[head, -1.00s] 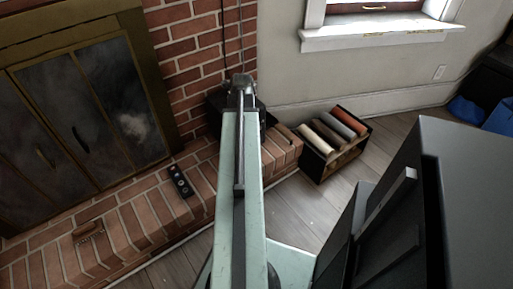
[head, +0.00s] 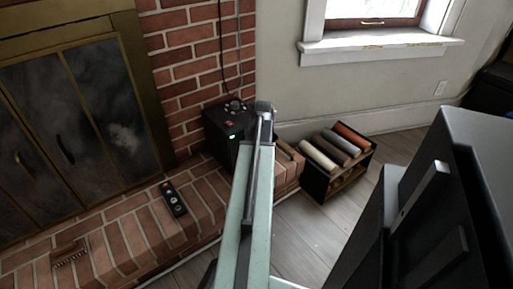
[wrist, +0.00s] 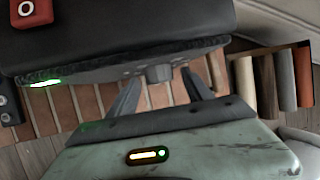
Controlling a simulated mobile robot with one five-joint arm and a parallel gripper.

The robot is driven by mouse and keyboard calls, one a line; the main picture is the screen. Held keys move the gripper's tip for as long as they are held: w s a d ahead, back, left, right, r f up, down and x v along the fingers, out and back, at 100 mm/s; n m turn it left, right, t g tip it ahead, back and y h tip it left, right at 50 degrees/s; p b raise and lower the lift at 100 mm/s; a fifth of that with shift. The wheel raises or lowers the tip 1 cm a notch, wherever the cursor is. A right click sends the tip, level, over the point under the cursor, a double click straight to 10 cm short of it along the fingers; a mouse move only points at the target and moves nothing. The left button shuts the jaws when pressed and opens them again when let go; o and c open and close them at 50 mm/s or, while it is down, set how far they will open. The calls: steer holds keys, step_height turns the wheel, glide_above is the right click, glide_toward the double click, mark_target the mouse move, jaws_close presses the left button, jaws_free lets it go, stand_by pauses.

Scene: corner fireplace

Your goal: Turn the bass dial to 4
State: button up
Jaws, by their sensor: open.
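A black box-shaped unit (head: 222,125) stands on the brick hearth in the corner, with a green light on its front and small round parts on top. In the wrist view the unit (wrist: 110,35) fills the top, with a red button marked with a white ring at upper left. A grey round knob (wrist: 158,73) sticks out of its face, seen edge-on. My gripper (wrist: 160,78) is open, its two fingers on either side of this knob with gaps showing. Whether it is the bass dial, and its setting, I cannot read. In the head view my arm hides the gripper.
A black crate of rolls (head: 318,185) stands right of my arm on the wood floor. A brass-framed fireplace (head: 70,110) is at left. A brick wall stands close behind the unit.

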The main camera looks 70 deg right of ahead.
steer(key=c, duration=1.2)
steer(key=shift+a, duration=0.15)
jaws_close()
steer(key=shift+d, duration=0.2)
